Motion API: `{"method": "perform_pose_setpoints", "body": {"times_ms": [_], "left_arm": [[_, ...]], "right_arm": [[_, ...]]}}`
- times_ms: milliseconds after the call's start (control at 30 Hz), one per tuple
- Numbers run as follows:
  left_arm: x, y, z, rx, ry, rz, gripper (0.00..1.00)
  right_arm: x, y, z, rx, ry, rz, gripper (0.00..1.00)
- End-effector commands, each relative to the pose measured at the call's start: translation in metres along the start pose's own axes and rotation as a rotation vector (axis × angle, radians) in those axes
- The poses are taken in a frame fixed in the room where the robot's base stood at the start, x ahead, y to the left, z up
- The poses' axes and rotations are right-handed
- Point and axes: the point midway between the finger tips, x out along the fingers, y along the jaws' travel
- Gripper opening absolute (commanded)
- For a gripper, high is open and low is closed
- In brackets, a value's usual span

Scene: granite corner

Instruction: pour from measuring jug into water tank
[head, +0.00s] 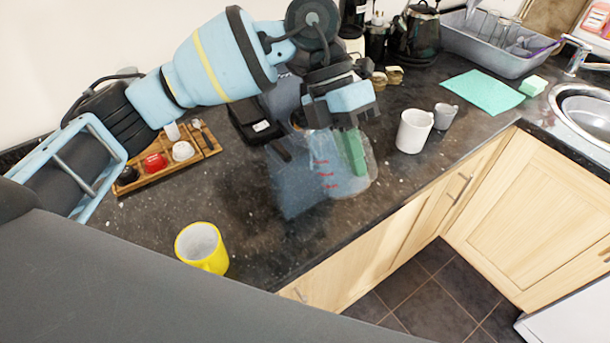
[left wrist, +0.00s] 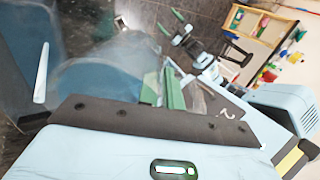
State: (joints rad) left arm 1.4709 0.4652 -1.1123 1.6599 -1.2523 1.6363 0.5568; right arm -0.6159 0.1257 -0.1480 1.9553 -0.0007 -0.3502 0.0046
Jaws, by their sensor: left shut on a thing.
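The clear measuring jug (head: 327,175) with red markings is in the middle of the head view, and my left gripper (head: 350,130) is shut on it from above. A green finger shows against its right side. In the left wrist view the green fingertips (left wrist: 165,90) press at the edge of clear, bluish walls (left wrist: 100,70). A clear bluish box, seemingly the water tank (head: 288,190), overlaps the jug's left side in the head view. I cannot tell whether they touch, or whether there is liquid in either. My right gripper is not in view.
A yellow mug (head: 202,248) stands near the front edge. A white mug (head: 413,131) and a grey mug (head: 445,116) stand to the right. A wooden tray (head: 170,172) with small items lies at left. A green cloth (head: 482,92) lies before the grey basin (head: 492,50).

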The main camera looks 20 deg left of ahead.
Motion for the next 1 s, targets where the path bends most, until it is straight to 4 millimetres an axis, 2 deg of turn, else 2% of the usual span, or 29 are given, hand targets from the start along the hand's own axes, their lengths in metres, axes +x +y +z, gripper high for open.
{"method": "perform_pose_setpoints", "body": {"times_ms": [1000], "left_arm": [[-0.0061,-0.0029,0.0002,0.001,-0.002,-0.073,0.00]], "right_arm": [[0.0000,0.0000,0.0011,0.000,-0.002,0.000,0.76]]}}
